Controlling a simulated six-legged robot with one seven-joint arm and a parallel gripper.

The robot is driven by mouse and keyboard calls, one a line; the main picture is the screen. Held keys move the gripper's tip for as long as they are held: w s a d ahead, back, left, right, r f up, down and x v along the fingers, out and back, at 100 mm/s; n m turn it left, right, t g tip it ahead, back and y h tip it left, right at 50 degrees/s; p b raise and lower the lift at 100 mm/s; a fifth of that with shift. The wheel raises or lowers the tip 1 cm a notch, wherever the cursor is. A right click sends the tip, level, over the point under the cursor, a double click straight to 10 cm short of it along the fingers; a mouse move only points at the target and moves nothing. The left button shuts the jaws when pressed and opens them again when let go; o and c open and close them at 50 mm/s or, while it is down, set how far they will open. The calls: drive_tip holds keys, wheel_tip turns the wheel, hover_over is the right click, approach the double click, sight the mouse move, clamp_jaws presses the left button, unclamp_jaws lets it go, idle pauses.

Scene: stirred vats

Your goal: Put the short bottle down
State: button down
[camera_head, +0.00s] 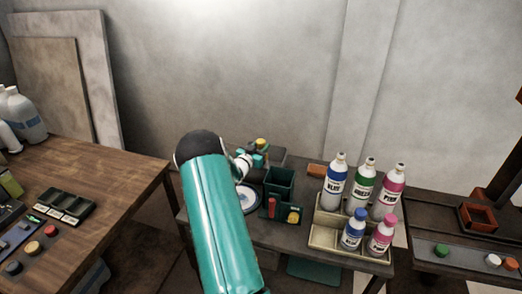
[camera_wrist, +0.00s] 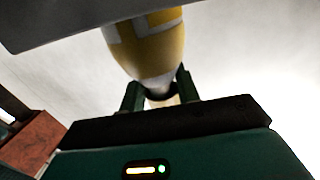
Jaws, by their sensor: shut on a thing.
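My gripper (camera_wrist: 158,92) is shut on a short bottle (camera_wrist: 155,45) with a yellow and white body. The two green fingers sit on either side of the bottle's narrow end. In the head view my gripper (camera_head: 257,158) is above the back left of the middle table, with a small yellow part of the bottle (camera_head: 262,142) showing beside it. My teal arm hides part of the table there. Two other short bottles, one blue-capped (camera_head: 354,230) and one pink-capped (camera_head: 382,236), stand in the front of a beige crate (camera_head: 323,240).
Several tall bottles (camera_head: 363,183) stand at the back of the crate. A dark green bin (camera_head: 279,181), a small yellow-topped button (camera_head: 294,216) and a round white-rimmed dish (camera_head: 248,196) are left of it. A wooden table (camera_head: 110,165) stands left, with a gap between.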

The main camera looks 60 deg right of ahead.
drive_tip(key=shift+f, duration=0.5)
drive_tip(key=shift+s+f, duration=0.1)
drive_tip(key=c, duration=1)
unclamp_jaws()
drive_tip(key=shift+f, duration=0.1)
drive_tip(key=shift+r, duration=0.2)
drive_tip(key=a, duration=0.8)
drive_tip(key=w+a, duration=0.1)
drive_tip(key=a, duration=0.3)
